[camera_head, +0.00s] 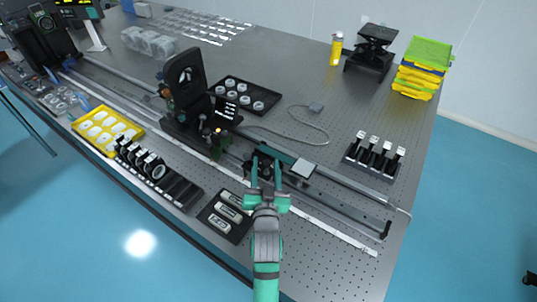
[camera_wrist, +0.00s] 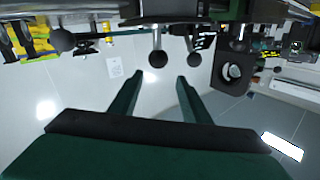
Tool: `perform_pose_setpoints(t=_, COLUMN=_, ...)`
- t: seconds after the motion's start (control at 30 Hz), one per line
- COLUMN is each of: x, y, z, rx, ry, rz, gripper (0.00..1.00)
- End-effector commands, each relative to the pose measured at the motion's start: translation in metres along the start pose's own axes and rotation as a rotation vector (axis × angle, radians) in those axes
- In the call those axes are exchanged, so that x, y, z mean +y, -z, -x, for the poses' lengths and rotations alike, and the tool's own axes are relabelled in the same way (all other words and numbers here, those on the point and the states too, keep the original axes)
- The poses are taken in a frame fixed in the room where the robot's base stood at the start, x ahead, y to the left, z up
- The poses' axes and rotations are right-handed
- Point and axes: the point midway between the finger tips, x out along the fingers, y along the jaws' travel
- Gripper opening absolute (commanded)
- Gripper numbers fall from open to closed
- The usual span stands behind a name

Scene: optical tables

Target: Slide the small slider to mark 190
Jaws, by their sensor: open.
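A long optical rail runs diagonally over the perforated table in the head view, with a pale ruler strip (camera_head: 330,231) along its near side. The ruler's marks are too small to read. My gripper (camera_head: 266,174) is over the rail, its two green fingers apart beside a dark small carriage, which they partly hide. I cannot tell for certain that this is the small slider. In the wrist view my open gripper (camera_wrist: 160,78) has nothing between its fingers. Two black ball knobs, one left (camera_wrist: 157,59) and one right (camera_wrist: 193,59), hang from a dark part just beyond the fingertips.
A tall black mount with a round opening (camera_head: 184,75) stands on the rail to the left. A dark tray with labelled blocks (camera_head: 212,226) lies left of my arm. A rack of several black holders (camera_head: 377,158) stands right. Perforated table lies clear at lower right.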

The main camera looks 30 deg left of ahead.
Motion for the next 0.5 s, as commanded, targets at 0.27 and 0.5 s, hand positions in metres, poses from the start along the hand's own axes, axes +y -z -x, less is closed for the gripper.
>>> perform_pose_setpoints(t=0.27, x=0.011, y=-0.027, z=-0.015, rx=0.004, ry=-0.008, rz=0.000, gripper=0.43)
perform_pose_setpoints(t=0.5, x=0.013, y=-0.026, z=-0.050, rx=0.004, ry=-0.011, rz=-0.001, gripper=0.43)
